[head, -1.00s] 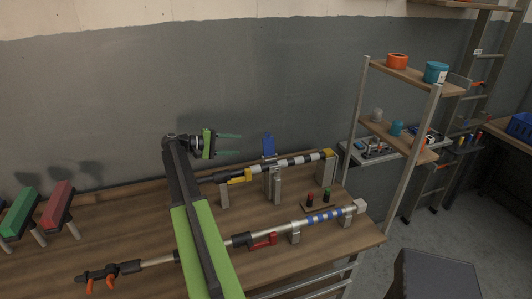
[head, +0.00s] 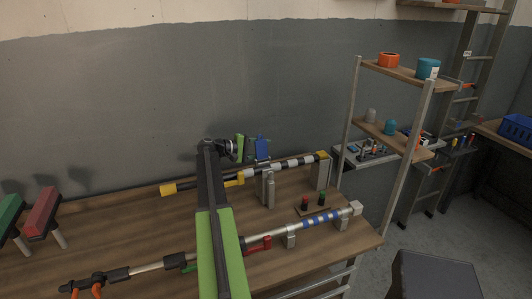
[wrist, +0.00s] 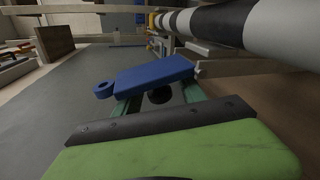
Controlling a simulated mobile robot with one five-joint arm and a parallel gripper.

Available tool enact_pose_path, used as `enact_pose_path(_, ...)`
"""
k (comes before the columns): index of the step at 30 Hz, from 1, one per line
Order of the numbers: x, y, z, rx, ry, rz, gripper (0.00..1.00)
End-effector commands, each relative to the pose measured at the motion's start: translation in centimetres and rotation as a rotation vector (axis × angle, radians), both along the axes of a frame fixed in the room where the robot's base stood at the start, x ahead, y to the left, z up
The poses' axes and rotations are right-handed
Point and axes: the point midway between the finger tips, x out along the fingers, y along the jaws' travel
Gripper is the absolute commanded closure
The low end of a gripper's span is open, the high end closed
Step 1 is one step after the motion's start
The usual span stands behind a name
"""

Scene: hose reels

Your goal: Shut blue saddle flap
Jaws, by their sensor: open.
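The blue saddle flap (head: 263,147) stands raised at the back of the bench, above the black-and-white striped bar (head: 290,164) and its grey post. In the wrist view the blue flap (wrist: 155,76) lies just ahead of my fingertips, with a small ring at its left end. My gripper (head: 250,149) is at the flap's left side, behind the bar. My gripper's green fingers (wrist: 158,98) are apart in the wrist view, and the flap covers their tips. Whether they touch it I cannot tell.
A second bar with blue bands (head: 322,218) and a red clamp (head: 258,245) lies nearer the bench front. A small stand with red and green knobs (head: 313,207) sits between the bars. A shelf rack (head: 424,110) stands to the right.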

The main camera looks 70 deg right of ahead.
Motion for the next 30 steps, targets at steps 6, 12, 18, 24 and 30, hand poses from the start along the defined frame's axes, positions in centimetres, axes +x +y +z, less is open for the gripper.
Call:
enact_pose_path(6,-0.79,-0.64,-0.22,0.000,0.000,-0.001,0.52)
enact_pose_path(12,-0.80,-0.63,-0.19,0.000,0.000,-0.001,0.56)
enact_pose_path(18,-0.82,-0.63,-0.19,0.001,0.000,-0.002,0.82)
enact_pose_path(24,-0.84,-0.63,-0.21,0.001,0.000,-0.002,1.00)
enact_pose_path(30,-0.86,-0.64,-0.21,0.000,-0.001,-0.002,1.00)
